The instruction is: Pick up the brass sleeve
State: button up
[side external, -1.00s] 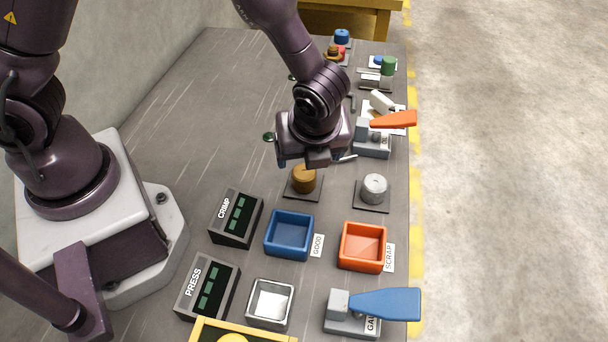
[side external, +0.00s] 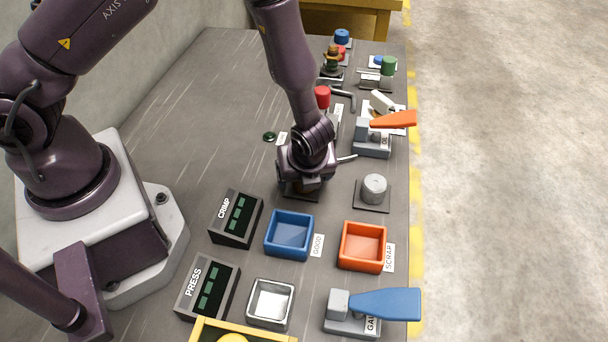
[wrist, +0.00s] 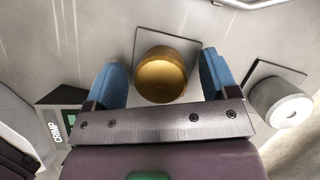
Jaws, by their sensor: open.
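The brass sleeve (wrist: 162,78) is a short golden cylinder on a dark square plate (wrist: 180,38), seen from above in the wrist view. My gripper (wrist: 162,80) is open, with one blue-padded finger on each side of the sleeve. Gaps show between the sleeve and both fingers, wider at the right. In the side external view my gripper (side external: 303,188) is low over the sleeve's plate and hides most of the sleeve.
A grey cylinder (side external: 374,188) stands on its own plate to the right. A blue GOOD tray (side external: 289,251), an orange SCRAP tray (side external: 345,262) and the CRIMP box (side external: 236,219) are nearby. An orange-handled clamp (side external: 374,150) stands behind the grey cylinder.

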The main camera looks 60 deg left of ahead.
jog(key=c, duration=1)
jog(key=shift+r, duration=0.15)
